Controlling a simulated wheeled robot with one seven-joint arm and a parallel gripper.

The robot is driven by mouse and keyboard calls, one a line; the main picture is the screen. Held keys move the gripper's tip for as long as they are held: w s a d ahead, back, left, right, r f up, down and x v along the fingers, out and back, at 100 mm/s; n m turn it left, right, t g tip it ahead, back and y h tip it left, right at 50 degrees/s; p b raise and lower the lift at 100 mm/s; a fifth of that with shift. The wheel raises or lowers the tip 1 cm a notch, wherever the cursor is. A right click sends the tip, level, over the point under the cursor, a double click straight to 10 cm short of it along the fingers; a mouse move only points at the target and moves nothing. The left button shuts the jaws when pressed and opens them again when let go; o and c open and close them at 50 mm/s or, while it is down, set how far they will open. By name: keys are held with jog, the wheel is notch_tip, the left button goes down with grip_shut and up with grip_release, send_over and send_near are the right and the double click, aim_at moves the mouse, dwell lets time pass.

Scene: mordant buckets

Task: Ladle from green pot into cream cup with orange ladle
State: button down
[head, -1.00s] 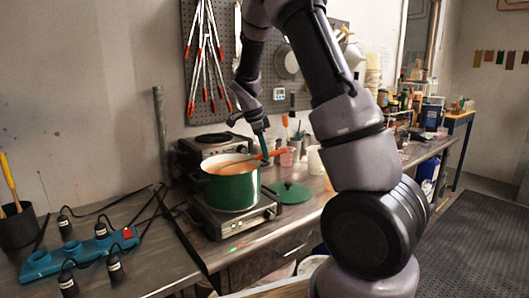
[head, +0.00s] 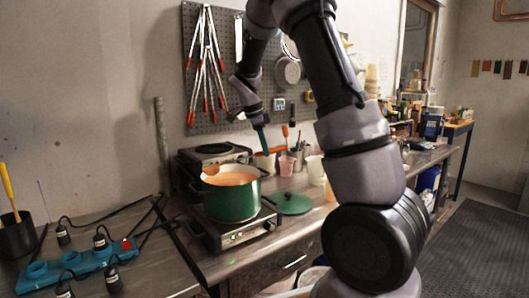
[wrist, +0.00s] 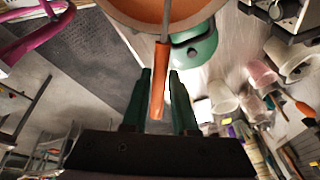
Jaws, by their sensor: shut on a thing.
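The green pot (head: 232,200) stands on a hot plate and holds orange liquid. Its round opening also fills the top of the wrist view (wrist: 120,10). My gripper (head: 266,150) is right of the pot and above its rim. Its dark green fingers (wrist: 162,95) are shut on the handle of the orange ladle (wrist: 158,85). The ladle's grey shaft runs from the handle over the pot in the wrist view; its bowl is not clear. Pale cups stand right of the pot, one near a pink cup (head: 315,169); I cannot tell which is the cream cup.
A green lid (head: 290,203) lies on the bench right of the hot plate (head: 235,237). A pink cup (head: 287,164) stands behind it. A second burner (head: 215,152) is at the back. A teal power strip (head: 75,262) with cables lies at the left.

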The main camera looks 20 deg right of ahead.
jog(key=shift+r, duration=1.45)
jog(key=shift+r, duration=0.1)
jog(key=shift+r+y, duration=0.9)
